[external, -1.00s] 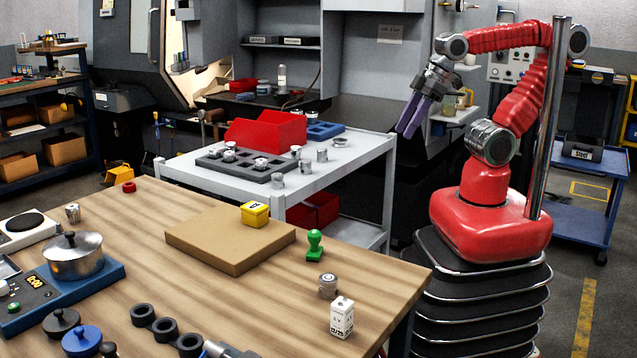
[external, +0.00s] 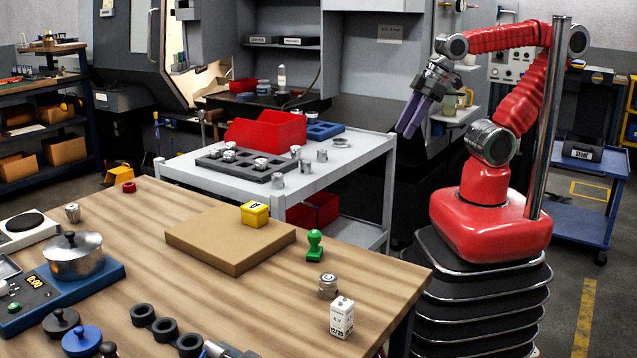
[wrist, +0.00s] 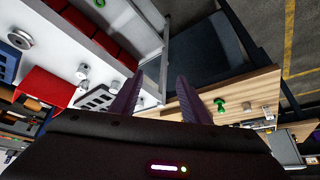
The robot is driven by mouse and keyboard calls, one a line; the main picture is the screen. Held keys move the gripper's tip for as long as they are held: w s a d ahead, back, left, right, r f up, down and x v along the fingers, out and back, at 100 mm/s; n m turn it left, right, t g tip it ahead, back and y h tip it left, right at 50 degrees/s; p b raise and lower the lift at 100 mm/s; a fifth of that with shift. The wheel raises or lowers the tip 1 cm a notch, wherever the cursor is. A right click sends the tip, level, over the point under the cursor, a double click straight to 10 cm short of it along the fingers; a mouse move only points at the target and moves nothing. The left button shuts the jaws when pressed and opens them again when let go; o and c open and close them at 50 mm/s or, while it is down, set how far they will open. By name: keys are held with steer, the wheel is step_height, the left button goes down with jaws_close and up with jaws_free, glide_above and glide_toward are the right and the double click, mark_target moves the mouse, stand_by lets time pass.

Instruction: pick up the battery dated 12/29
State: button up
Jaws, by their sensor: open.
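A white box-shaped battery (external: 342,318) stands upright on the wooden table, near its front right corner. A date is printed low on its face; it looks like 12/29, but the last digit is too small to be sure. My gripper (external: 414,117) is open and empty, raised in the air beyond the table and right of the grey cart. It points down and to the left, well apart from the battery. In the wrist view its two dark purple fingers (wrist: 160,80) are spread, with nothing between them. I cannot make out the battery clearly in that view.
A metal cylinder (external: 328,286) stands just behind the battery, and a green stamp (external: 315,245) behind that. A yellow block (external: 255,214) sits on a brown board (external: 228,250). Several black rings lie front left of the battery. A grey cart (external: 345,170) holds a red bin (external: 265,131).

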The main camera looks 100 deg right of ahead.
steer(key=shift+o, duration=0.4)
steer(key=shift+w, duration=0.1)
steer(key=w+a+f+n+t+y, duration=0.2)
steer(key=w+a+n+t+y, duration=0.25)
steer(key=w+a, duration=1.65)
steer(key=a+f+n+y, duration=0.1)
steer(key=a+f+y, duration=0.1)
steer(key=a, duration=0.6)
steer(key=w+a+f+n+y, duration=0.1)
steer(key=a+f, duration=0.3)
steer(key=a, duration=0.5)
steer(key=a+f+n+y, duration=0.2)
steer(key=a+f+y, duration=0.1)
steer(key=a, duration=0.6)
steer(key=shift+w+f+n, duration=0.25)
steer(key=shift+w, duration=0.05)
glide_toward(342, 314)
steer(key=shift+w+a+f, duration=0.4)
steer(key=shift+w+f, duration=0.15)
steer(key=shift+w, duration=0.15)
steer(key=shift+w+a+f, duration=0.45)
steer(key=shift+w+f, duration=0.05)
steer(key=shift+w, duration=0.2)
